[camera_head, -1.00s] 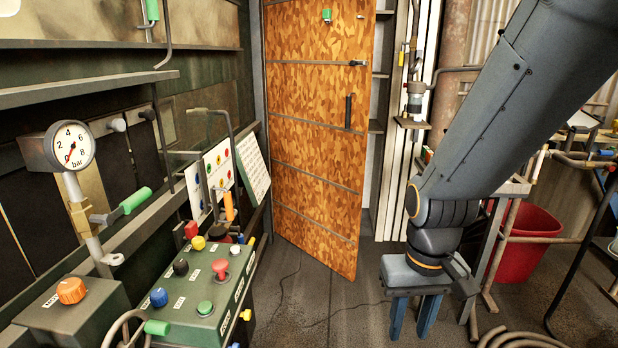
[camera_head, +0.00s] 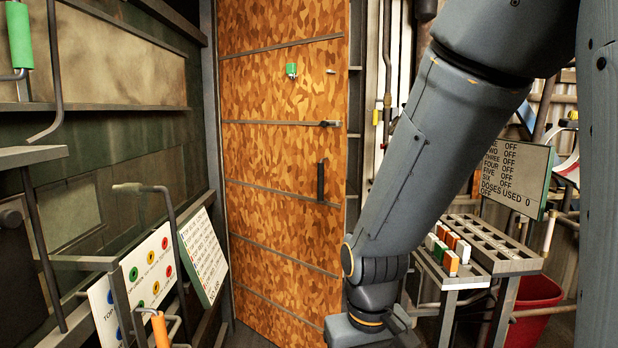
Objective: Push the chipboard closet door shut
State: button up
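The chipboard closet door (camera_head: 270,165), orange-brown and mottled with thin grey cross strips, stands ajar in the middle of the head view. Its free right edge is away from the closet, and grey shelves show in the opening beside it. A black upright handle (camera_head: 320,181) and a grey latch (camera_head: 329,123) are near that edge. My gripper (camera_head: 370,332) is at the bottom, right of the door's lower part; its fingers are cut off by the frame. I cannot tell whether it touches the door.
Signs and pipe handles line the left wall, with a white sign board (camera_head: 203,256) beside the door. At right are a grey rack (camera_head: 490,245) with orange, white and green blocks, a display board (camera_head: 516,172) and a red bin (camera_head: 537,305). Little floor shows.

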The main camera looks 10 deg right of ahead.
aim_at(285, 172)
jog(key=u, duration=0.1)
jog(key=i, duration=1.3)
jog(key=u, duration=0.05)
